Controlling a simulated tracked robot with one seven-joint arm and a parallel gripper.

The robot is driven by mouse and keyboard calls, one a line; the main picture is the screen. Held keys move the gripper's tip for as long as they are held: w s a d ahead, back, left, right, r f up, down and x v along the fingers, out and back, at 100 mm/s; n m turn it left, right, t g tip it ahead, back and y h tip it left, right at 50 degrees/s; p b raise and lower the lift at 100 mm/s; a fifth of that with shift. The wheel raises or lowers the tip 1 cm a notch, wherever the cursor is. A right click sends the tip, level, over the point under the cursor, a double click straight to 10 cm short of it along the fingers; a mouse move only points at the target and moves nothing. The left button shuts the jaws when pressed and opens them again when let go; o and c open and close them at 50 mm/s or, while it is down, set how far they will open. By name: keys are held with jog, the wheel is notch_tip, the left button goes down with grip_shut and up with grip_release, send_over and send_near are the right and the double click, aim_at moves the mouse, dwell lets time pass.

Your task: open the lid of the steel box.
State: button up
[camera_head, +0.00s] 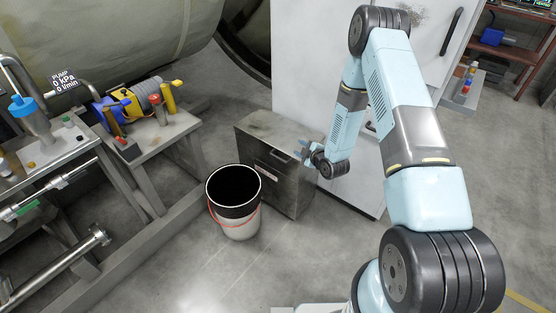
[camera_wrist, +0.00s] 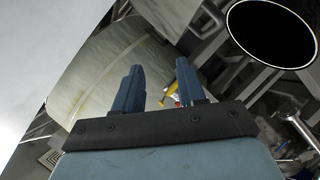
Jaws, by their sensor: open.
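The steel box (camera_head: 261,172) stands on the floor left of the white cabinet in the head view. It is grey and worn, with a small label and a dark slot or handle on its front. Its lid (camera_head: 268,127) looks shut. My gripper (camera_head: 302,152) is open and empty at the box's upper right edge; whether it touches the box I cannot tell. In the wrist view my gripper's two blue fingers (camera_wrist: 160,82) stand apart with nothing between them. I cannot make out the box in the wrist view.
A bucket (camera_head: 238,222) with a black inside and red handle stands just in front of the box; its opening (camera_wrist: 270,32) shows in the wrist view. The white cabinet (camera_head: 352,180) is close on the right. A bench (camera_head: 150,140) with a pump is left.

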jog(key=t+y, duration=0.1)
send_near(279, 159)
jog(key=shift+n, duration=0.4)
jog(key=x, duration=1)
jog(key=shift+w+f, duration=0.25)
jog(key=shift+w, duration=0.15)
jog(key=shift+c, duration=0.2)
grip_shut()
